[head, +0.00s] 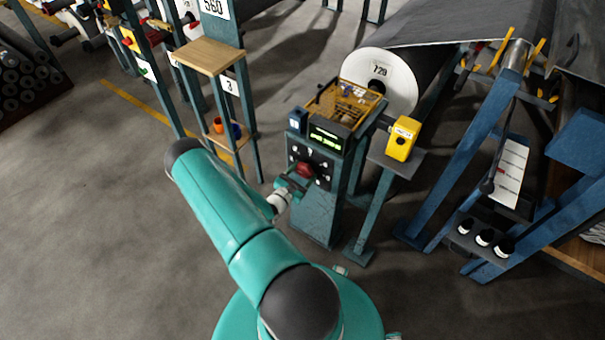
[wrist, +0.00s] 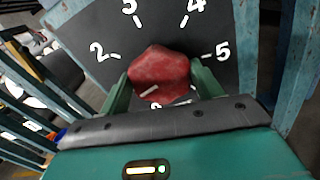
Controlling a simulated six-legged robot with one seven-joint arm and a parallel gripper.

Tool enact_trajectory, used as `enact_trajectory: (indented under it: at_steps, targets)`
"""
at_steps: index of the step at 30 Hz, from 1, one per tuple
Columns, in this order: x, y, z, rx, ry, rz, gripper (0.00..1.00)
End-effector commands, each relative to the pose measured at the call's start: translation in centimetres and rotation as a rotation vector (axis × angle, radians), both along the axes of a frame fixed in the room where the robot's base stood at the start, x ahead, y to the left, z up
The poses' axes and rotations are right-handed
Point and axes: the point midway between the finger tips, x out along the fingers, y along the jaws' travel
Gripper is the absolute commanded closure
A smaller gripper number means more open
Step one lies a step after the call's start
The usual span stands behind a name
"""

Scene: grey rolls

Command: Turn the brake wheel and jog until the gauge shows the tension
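The brake wheel, a red knob (wrist: 160,74), sits on a dark dial plate with white numbers 2, 3, 4 and 5 around it; a number below is mostly hidden. A short pale mark shows on its lower left. In the head view the knob (head: 304,169) is on the front of a teal post. My gripper (wrist: 162,82) has one green finger on each side of the knob, seemingly touching it; it also shows in the head view (head: 291,184). A lit green display (head: 326,138), apparently the gauge, is above the dial; its text is too small to read.
A yellow box (head: 402,139) stands on a side shelf right of the post. A yellow-edged tray (head: 347,102) tops the post. A large grey roll marked 720 (head: 388,80) is behind. A blue frame (head: 470,150) stands right.

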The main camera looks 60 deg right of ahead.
Motion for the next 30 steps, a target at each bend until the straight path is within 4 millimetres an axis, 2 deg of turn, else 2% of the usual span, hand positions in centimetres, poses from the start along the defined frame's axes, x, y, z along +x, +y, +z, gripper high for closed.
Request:
enact_trajectory:
  at_steps: [15,16,19,30]
  targets:
    - [0.05,0.03,-0.02,0.013,0.077,0.0,0.58]
    - [0.05,0.03,-0.02,0.013,0.077,0.0,0.33]
    - [0.05,0.03,-0.01,0.013,0.077,0.0,0.14]
    - [0.15,0.44,-0.01,0.013,0.077,0.001,0.14]
